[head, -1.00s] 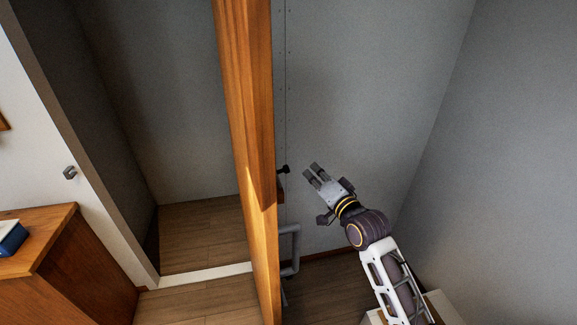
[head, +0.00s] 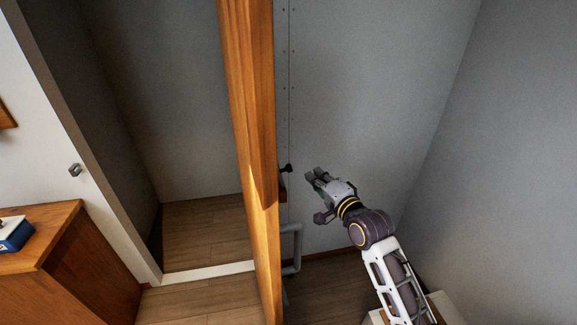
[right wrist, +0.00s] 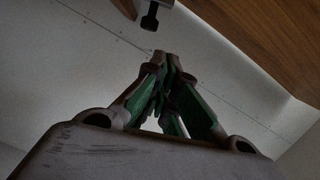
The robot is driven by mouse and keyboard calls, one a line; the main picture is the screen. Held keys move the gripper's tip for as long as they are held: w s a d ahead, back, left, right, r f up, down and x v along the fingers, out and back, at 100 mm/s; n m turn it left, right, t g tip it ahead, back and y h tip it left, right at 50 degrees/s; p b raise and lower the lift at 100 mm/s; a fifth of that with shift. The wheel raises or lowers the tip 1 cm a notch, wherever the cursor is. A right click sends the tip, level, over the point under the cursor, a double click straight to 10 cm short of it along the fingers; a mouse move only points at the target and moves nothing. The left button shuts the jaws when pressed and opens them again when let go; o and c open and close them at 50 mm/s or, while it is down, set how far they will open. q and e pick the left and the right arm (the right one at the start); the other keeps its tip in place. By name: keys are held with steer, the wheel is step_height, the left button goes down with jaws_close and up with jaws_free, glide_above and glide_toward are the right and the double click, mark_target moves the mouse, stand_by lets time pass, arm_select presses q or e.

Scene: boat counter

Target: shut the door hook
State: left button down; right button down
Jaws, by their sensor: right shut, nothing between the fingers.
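The wooden door (head: 245,110) stands open, seen nearly edge-on in the middle of the head view. A small dark fitting (head: 286,168) sticks out by the door's right side, perhaps the hook; its exact mounting is unclear. A similar dark fitting shows in the right wrist view (right wrist: 150,18), beyond my fingertips. My right gripper (head: 313,175) is to the right of the door and the dark fitting, apart from both. It is shut and empty; its fingers meet in the right wrist view (right wrist: 166,60). My left gripper is out of view.
A grey catch (head: 75,170) is on the white wall at left. A wooden counter (head: 60,225) carries a blue box (head: 15,236). A grey bent tube (head: 297,245) stands low by the door. Grey walls enclose the right; free space lies before them.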

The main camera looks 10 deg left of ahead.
mark_target(288, 165)
steer(key=shift+w+a+f+p, duration=0.3)
steer(key=shift+w+a+p, duration=0.2)
steer(key=shift+w+a, duration=0.8)
steer(key=shift+w+a+f+p, duration=0.35)
steer(key=shift+w+a, duration=0.5)
steer(key=shift+a, duration=1)
steer(key=shift+w+a+f+p, duration=0.2)
steer(key=shift+w+a+p, duration=0.4)
steer(key=shift+w+a, duration=0.7)
steer(key=shift+s+a, duration=0.25)
